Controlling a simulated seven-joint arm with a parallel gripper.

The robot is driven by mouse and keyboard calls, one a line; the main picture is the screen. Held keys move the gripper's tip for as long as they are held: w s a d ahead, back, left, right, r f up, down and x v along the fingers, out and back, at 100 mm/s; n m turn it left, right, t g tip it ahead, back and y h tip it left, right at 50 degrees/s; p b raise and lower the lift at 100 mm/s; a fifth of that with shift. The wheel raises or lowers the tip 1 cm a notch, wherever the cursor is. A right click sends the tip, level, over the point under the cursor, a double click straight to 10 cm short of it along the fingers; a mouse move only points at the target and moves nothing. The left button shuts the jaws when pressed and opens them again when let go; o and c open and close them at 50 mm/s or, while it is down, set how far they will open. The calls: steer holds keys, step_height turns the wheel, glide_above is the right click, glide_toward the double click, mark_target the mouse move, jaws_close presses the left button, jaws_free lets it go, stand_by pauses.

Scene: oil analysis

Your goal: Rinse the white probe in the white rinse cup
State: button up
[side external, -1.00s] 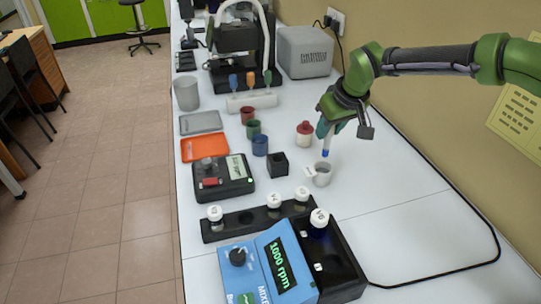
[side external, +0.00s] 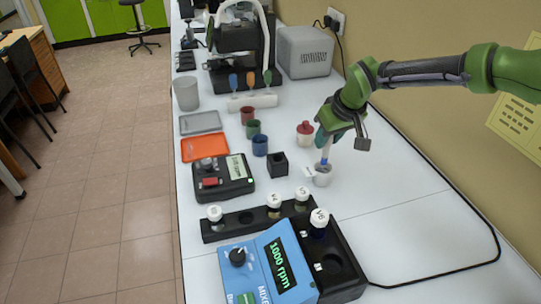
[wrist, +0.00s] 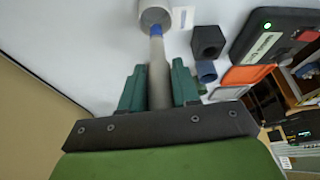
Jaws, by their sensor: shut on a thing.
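The white probe (wrist: 157,70) is a slim light rod with a blue tip. My gripper (side external: 328,132) is shut on it, and its green fingers (wrist: 158,88) flank the rod in the wrist view. The white rinse cup (side external: 323,179) stands on the bench below my gripper, and it also shows at the top of the wrist view (wrist: 154,8). The probe hangs nearly upright with its blue tip at the cup's mouth. In the wrist view the tip overlaps the cup's opening. How deep the tip is inside is hard to tell.
A black square holder (side external: 278,164) stands just left of the cup. Red, green and blue cups (side external: 260,146) stand farther left, and a red-and-white bottle (side external: 305,134) stands behind. A vial rack (side external: 247,218) and blue mixer (side external: 262,268) are in front. The bench right of the cup is clear.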

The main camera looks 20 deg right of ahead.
mark_target(325, 156)
steer(key=shift+f, duration=0.15)
steer(key=shift+f, duration=1.1)
steer(key=shift+f, duration=0.25)
stand_by(0.3)
steer(key=shift+f, duration=0.9)
steer(key=shift+f, duration=0.2)
steer(key=shift+r, duration=0.15)
stand_by(1.3)
steer(key=shift+r, duration=3.8)
steer(key=shift+f, duration=0.1)
